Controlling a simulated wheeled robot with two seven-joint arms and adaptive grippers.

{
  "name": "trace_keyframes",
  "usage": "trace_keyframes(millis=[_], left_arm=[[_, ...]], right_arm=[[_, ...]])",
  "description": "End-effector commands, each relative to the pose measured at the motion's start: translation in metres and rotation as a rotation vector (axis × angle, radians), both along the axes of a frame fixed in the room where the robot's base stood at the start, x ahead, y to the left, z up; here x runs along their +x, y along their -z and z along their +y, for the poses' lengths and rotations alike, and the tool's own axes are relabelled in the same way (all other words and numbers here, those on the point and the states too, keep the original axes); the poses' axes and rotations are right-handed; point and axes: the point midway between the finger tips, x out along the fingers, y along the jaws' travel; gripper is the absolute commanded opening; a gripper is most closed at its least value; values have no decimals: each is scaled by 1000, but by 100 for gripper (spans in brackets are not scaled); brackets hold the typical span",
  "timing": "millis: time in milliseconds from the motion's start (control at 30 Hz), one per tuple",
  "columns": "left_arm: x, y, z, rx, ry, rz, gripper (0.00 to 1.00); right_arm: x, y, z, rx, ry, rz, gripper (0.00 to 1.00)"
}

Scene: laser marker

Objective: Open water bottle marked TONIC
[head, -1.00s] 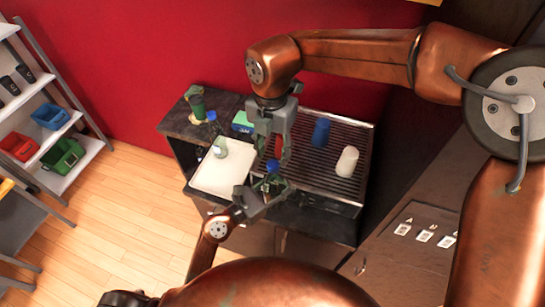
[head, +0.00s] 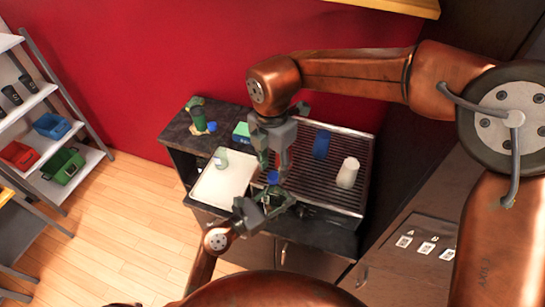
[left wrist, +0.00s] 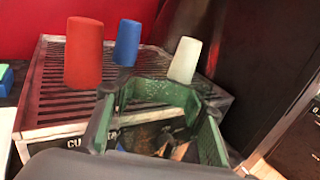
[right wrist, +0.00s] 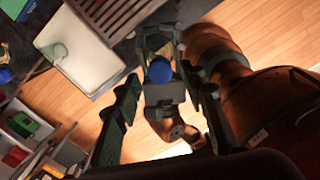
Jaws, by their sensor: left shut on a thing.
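A bottle with a blue cap (head: 273,178) is in my left gripper (head: 266,203), which is shut on it near the front edge of the bench. The cap is uppermost; the bottle's body is mostly hidden by the fingers, and no label is readable. My right gripper (head: 274,168) points down from above, fingers apart, over the cap. In the right wrist view the cap (right wrist: 160,71) shows between the open fingers, with no clear contact. In the left wrist view the green finger pads (left wrist: 165,100) fill the middle and the bottle is hard to make out.
A white tray (head: 215,193) with a pale bottle (head: 220,160) is at left. A slatted rack (head: 325,190) holds a blue cup (head: 321,145) and a white cup (head: 348,172); a red cup (left wrist: 84,52) shows in the left wrist view. Shelves with bins stand far left.

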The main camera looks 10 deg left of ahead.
Motion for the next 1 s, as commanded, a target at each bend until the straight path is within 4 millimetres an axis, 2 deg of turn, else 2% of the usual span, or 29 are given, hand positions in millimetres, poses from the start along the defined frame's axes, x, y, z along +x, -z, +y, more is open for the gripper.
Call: trace_keyframes(millis=[200, 500, 1000], left_arm=[[0, -1, 0, -1, 0, -2, 0], [0, -1, 0, -1, 0, -2, 0], [0, -1, 0, -1, 0, -2, 0]], right_arm=[[0, 18, 0, 1, -1, 0, 38], [0, 20, 0, 0, -1, -1, 38], [1, 20, 0, 1, -1, -2, 4]])
